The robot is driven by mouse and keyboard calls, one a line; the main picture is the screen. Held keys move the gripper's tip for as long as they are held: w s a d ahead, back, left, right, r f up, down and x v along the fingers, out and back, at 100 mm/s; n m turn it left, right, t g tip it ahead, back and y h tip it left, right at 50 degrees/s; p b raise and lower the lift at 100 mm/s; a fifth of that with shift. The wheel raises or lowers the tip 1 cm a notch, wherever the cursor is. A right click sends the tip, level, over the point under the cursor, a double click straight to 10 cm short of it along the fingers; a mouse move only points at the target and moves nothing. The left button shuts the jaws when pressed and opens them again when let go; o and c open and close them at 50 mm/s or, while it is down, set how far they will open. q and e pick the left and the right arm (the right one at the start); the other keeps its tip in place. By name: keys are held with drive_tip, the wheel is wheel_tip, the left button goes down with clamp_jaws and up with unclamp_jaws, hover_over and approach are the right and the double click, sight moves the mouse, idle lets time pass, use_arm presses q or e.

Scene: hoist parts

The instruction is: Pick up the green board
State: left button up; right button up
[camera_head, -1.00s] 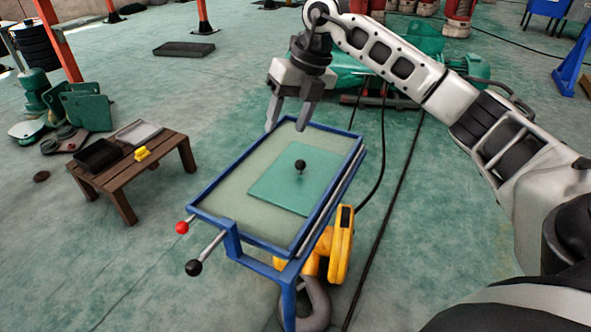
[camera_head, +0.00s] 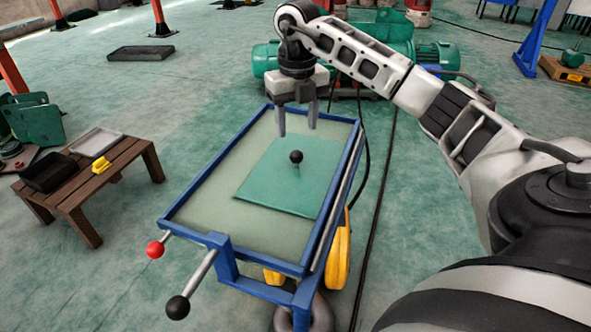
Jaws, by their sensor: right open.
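The green board (camera_head: 272,190) lies flat on the top of a blue-framed table (camera_head: 190,232), in its right and middle part. A black round knob (camera_head: 296,157) stands up on a short stem from the board. My right gripper (camera_head: 297,131) points down above the far part of the table, just behind the knob in the picture. Its two fingers are apart with nothing between them. I cannot tell its exact height over the board. My left gripper is not in view.
Levers with a red ball (camera_head: 155,250) and a black ball (camera_head: 178,307) stick out at the table's near left. A wooden bench (camera_head: 85,195) with a black tray and yellow object stands left. Green machinery (camera_head: 432,52) is behind. Floor between bench and table is clear.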

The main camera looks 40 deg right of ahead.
sight(296, 155)
wheel_tip(296, 155, down, 9)
drive_tip(key=shift+f, duration=0.15)
idle(0.4)
drive_tip(key=shift+c, duration=0.3)
drive_tip(key=c, duration=1)
drive_tip(key=shift+w, duration=0.1)
clamp_jaws()
